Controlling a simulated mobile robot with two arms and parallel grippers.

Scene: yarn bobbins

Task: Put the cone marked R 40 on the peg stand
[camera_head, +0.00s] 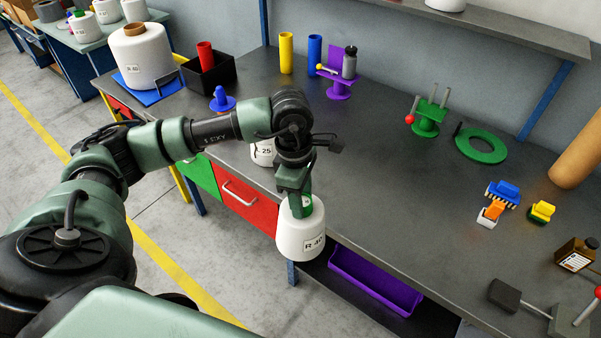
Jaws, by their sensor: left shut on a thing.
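A white yarn cone (296,235) with a green top has a label that seems to read R 40. My left gripper (301,205) points down and is shut on its top. The cone hangs at the front edge of the dark workbench (400,215) and looks upright; I cannot tell its height. A small blue stand (222,102) with a short upright peg and round base stands on the bench, left of my arm; it may be the peg stand. My right gripper is not in view.
Another white cone (263,153), label ending in 25, is partly hidden behind my arm. A big cone (142,58) sits on a blue plate at the left. Purple (339,90) and green (427,123) holders stand farther back. The bench middle is clear.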

